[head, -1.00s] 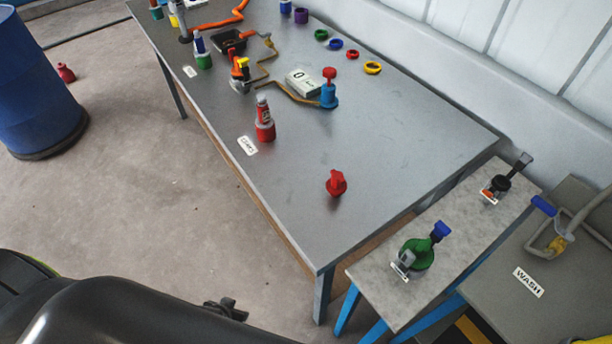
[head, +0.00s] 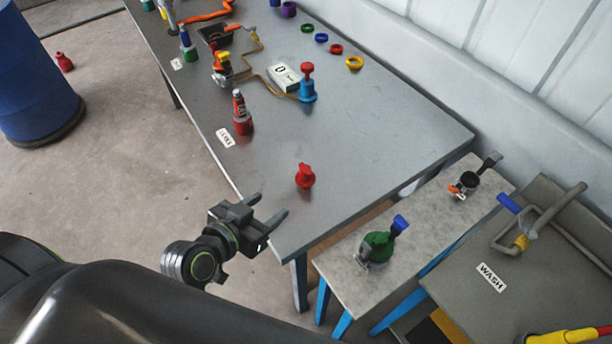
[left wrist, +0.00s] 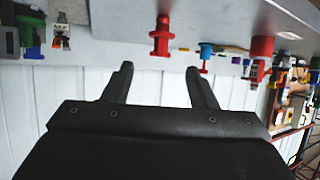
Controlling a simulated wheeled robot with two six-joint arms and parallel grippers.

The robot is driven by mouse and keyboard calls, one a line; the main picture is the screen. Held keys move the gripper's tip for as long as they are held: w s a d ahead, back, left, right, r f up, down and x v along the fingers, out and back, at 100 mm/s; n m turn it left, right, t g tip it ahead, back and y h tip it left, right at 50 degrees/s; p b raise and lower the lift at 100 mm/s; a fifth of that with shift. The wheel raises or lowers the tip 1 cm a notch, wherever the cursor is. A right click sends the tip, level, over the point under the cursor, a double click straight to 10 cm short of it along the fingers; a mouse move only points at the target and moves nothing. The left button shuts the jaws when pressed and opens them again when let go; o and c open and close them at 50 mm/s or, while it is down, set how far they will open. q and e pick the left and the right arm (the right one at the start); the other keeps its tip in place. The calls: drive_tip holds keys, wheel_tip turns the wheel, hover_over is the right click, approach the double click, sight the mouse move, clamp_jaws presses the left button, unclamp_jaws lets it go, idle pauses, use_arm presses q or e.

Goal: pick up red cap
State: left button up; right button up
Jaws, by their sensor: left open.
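The red cap (head: 305,176) stands alone near the front corner of the grey metal table (head: 340,140) in the head view. My left gripper (head: 268,208) is open and empty at the table's near edge, to the left of and below the cap in the picture. The two are apart. In the left wrist view, which looks upside down, the red cap (left wrist: 161,36) hangs from the top, roughly in line with the gap between the open fingers (left wrist: 159,70). My right gripper is not in view.
A red bottle-like item (head: 241,114), a blue fitting with a red top (head: 307,84) and a white display box (head: 284,78) stand farther back. Coloured rings (head: 336,49) lie near the wall. The table around the cap is clear.

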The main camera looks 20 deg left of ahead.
sight(302, 175)
use_arm(q)
drive_tip(key=shift+t, duration=0.4)
drive_tip(key=p+x, duration=0.1)
drive_tip(key=x, duration=0.6)
drive_tip(key=r+p+x, duration=0.1)
drive_tip(key=x, duration=0.3)
drive_tip(key=shift+w+d+f+p, duration=0.1)
drive_tip(key=shift+w+f+p, duration=0.1)
drive_tip(key=shift+w+p, duration=0.15)
drive_tip(key=shift+w+d+f, duration=0.1)
drive_tip(key=shift+w+f, duration=0.15)
drive_tip(key=shift+w, duration=0.55)
drive_tip(key=p+x, duration=0.1)
drive_tip(key=x, duration=0.2)
drive_tip(key=shift+w+f+p, duration=0.15)
drive_tip(key=shift+w+p, duration=0.2)
drive_tip(key=shift+p, duration=0.05)
drive_tip(key=shift+w+d+f, duration=0.15)
drive_tip(key=shift+w+f, duration=0.05)
drive_tip(key=shift+w, duration=0.1)
